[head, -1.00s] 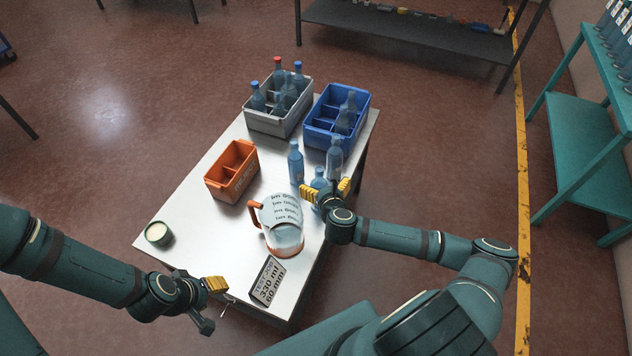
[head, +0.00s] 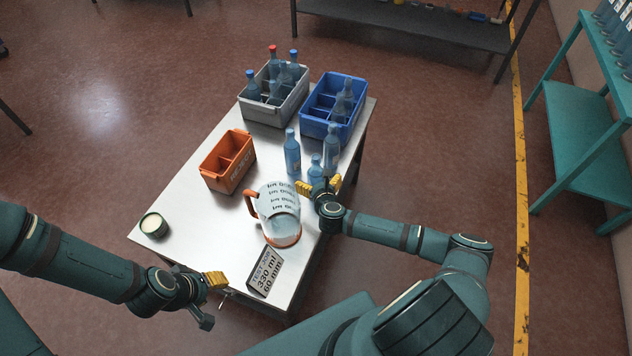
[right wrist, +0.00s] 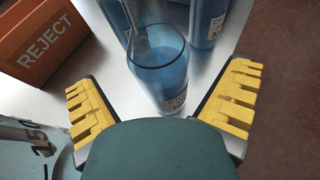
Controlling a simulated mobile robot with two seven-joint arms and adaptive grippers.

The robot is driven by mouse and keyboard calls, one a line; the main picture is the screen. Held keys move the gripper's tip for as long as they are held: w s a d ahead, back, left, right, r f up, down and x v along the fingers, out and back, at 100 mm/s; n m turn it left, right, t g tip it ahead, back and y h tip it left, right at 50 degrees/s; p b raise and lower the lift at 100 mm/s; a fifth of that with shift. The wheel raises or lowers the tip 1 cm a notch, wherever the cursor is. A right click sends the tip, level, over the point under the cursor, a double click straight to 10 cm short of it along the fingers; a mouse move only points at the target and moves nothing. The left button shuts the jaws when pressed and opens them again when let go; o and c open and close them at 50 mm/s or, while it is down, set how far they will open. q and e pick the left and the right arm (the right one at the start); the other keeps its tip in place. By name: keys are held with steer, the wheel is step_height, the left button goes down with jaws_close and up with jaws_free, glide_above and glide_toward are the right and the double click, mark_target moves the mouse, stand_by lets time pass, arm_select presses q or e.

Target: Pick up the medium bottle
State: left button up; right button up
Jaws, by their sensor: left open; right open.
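Three blue bottles stand loose on the table's right side: a tall one on the left (head: 292,155), a tall one on the right (head: 332,150), and a shorter one (head: 315,172) in front of them. I cannot tell for sure which is the medium one. My right gripper (head: 321,186) is open around the near side of the short bottle. In the right wrist view that bottle (right wrist: 160,68) stands upright between the spread yellow fingers (right wrist: 165,105), apart from both. My left gripper (head: 212,292) is open and empty at the table's near left edge.
A measuring jug (head: 280,215) with an orange handle stands just left of my right gripper. A sign (head: 264,272), an orange reject box (head: 227,162) and a small round tin (head: 154,225) are also on the table. Grey (head: 262,115) and blue (head: 318,128) crates holding bottles stand at the back.

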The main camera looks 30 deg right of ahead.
steer(key=shift+x, duration=1.45)
steer(key=c, duration=1.4)
arm_select(q)
steer(key=shift+f, duration=0.2)
